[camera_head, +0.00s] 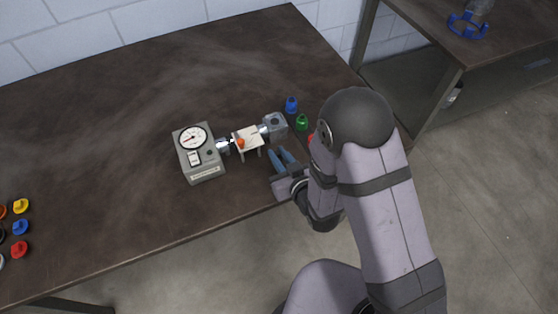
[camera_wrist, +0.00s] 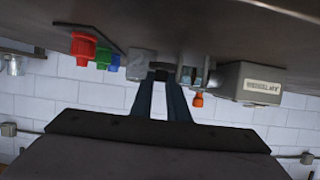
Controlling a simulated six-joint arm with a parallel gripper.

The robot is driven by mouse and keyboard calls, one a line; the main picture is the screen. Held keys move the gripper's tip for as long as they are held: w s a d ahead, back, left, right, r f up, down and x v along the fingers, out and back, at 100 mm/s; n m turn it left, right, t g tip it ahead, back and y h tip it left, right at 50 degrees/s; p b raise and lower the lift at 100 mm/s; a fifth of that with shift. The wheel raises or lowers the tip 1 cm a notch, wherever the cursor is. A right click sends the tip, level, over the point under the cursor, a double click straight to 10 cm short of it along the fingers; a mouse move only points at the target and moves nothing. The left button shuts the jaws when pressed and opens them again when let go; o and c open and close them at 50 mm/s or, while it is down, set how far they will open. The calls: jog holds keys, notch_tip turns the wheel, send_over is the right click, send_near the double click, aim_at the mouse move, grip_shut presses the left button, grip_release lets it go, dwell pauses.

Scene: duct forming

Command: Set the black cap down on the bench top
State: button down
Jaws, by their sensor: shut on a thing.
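My gripper (camera_head: 281,153) is low over the front part of the bench top (camera_head: 110,150), just in front of the small duct assembly. Its two fingers also show in the wrist view (camera_wrist: 161,80), a little apart, with a dark piece between their tips. That piece appears to be the black cap (camera_wrist: 160,74), held by the fingers. The cap cannot be made out in the head view, and whether it touches the bench cannot be told.
A grey gauge box (camera_head: 203,173) joins a white stand (camera_head: 248,139) with an orange knob and a grey block (camera_head: 275,125). Blue (camera_head: 291,104), green (camera_head: 302,122) and red caps stand right of it. Several coloured caps lie at the far left. The middle-left bench is clear.

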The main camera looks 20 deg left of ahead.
jog(key=shift+f, duration=1.65)
jog(key=shift+f, duration=0.1)
jog(key=shift+f, duration=0.15)
jog(key=c, duration=1.7)
grip_release()
